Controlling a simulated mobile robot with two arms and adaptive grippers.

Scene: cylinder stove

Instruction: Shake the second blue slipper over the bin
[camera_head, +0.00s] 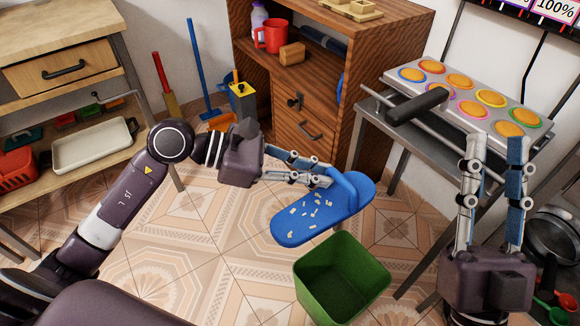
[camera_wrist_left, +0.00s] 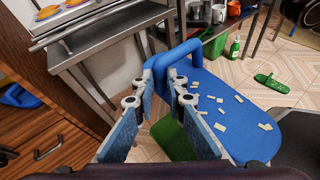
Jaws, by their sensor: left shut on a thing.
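The blue slipper (camera_head: 301,220) is held in the air with its sole tilted up, and several small pale bits lie on it. It also shows in the left wrist view (camera_wrist_left: 222,75), with the same bits. My left gripper (camera_head: 329,176) is shut on the slipper's strap end. The green bin (camera_head: 342,283) stands on the floor below and slightly nearer than the slipper; its inside looks empty from here. In the left wrist view the bin (camera_wrist_left: 173,141) is partly hidden behind the gripper and slipper. My right gripper (camera_head: 495,146) is raised and open, with nothing between its fingers.
A wooden cabinet (camera_head: 392,50) stands behind the slipper. A metal table (camera_head: 366,118) with a tray of coloured rounds (camera_head: 465,84) is at right. A wooden shelf unit (camera_head: 50,22) is at left. The tiled floor (camera_head: 210,245) left of the bin is clear.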

